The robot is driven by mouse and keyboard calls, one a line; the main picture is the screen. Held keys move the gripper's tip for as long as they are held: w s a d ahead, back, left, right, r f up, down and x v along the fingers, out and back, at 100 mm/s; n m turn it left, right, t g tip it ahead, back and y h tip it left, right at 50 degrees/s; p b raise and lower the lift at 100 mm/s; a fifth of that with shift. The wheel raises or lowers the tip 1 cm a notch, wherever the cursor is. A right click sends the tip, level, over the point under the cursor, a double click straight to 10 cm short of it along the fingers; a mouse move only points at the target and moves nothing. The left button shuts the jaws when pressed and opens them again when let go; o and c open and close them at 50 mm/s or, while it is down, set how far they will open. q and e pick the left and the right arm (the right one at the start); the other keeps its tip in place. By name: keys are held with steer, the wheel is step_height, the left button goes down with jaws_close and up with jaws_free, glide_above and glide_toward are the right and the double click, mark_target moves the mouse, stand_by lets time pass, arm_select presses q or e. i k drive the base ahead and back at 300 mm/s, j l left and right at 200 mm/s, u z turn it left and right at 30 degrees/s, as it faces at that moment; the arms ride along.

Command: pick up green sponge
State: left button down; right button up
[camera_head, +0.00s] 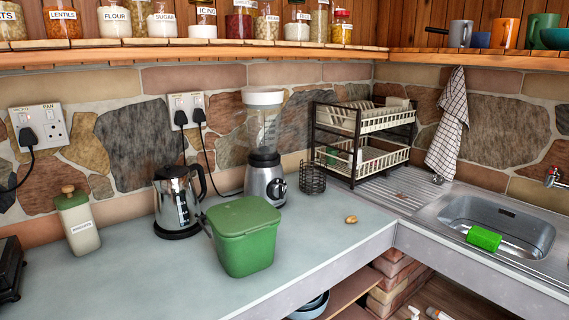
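A bright green block, which looks like the green sponge (483,238), lies at the near side of the metal sink (510,216) on the right. It seems to rest at the basin's front rim or just inside it; I cannot tell which. Neither of my grippers shows in the head view.
A green lidded bin (243,240) stands near the counter's (170,279) front edge. Behind it are a kettle (176,201), a blender (265,170) and a dish rack (360,140). A small brown item (351,219) lies on clear counter. A tap (555,178) stands behind the sink.

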mark_target(487, 240)
steer(key=z, duration=1.25)
